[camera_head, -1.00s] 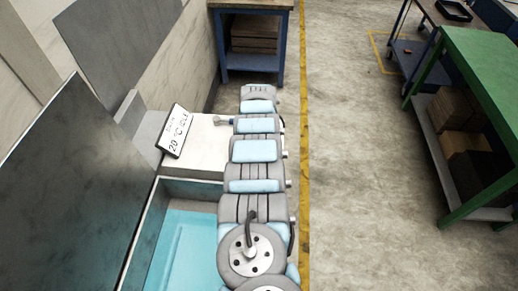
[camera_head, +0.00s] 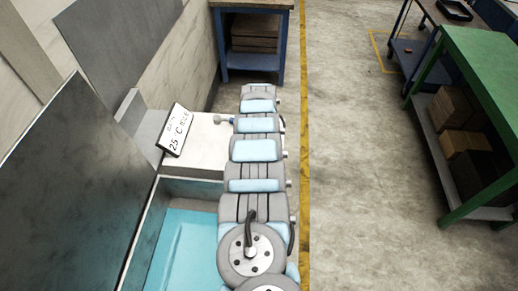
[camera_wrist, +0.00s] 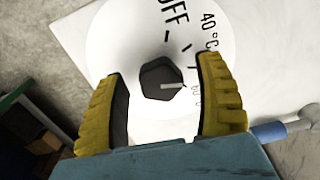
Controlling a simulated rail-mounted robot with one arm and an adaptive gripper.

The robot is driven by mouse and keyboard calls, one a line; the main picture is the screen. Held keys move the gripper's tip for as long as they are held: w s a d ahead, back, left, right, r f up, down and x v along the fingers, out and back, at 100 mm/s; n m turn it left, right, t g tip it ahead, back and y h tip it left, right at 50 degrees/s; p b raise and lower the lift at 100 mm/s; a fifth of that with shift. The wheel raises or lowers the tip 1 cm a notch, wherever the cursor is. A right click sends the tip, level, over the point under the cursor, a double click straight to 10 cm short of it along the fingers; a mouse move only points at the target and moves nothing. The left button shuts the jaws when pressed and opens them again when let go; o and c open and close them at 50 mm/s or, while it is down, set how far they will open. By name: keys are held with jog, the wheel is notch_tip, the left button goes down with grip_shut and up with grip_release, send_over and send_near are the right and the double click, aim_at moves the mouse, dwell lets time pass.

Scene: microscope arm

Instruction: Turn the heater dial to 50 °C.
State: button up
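The heater dial (camera_wrist: 162,80) is a dark, many-sided knob with a white pointer line, in the middle of a round white scale in the wrist view. Its pointer points to the right of the picture. "OFF" and "40 °C" are readable at the top; a further label beside the right finger is partly hidden. My gripper (camera_wrist: 159,72) is open, with a yellow, dark-padded finger on each side of the knob and visible gaps. In the head view, the display (camera_head: 175,130) seems to read 25 °C; the dial and gripper are hidden there.
A bath with light-blue contents (camera_head: 185,240) lies in front of the white heater housing (camera_head: 200,150). A blue-grey cylindrical fitting (camera_wrist: 268,134) sits right of the dial in the wrist view.

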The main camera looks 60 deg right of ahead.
jog(key=shift+r, duration=0.15)
notch_tip(320, 180, up, 12)
dwell(0.6)
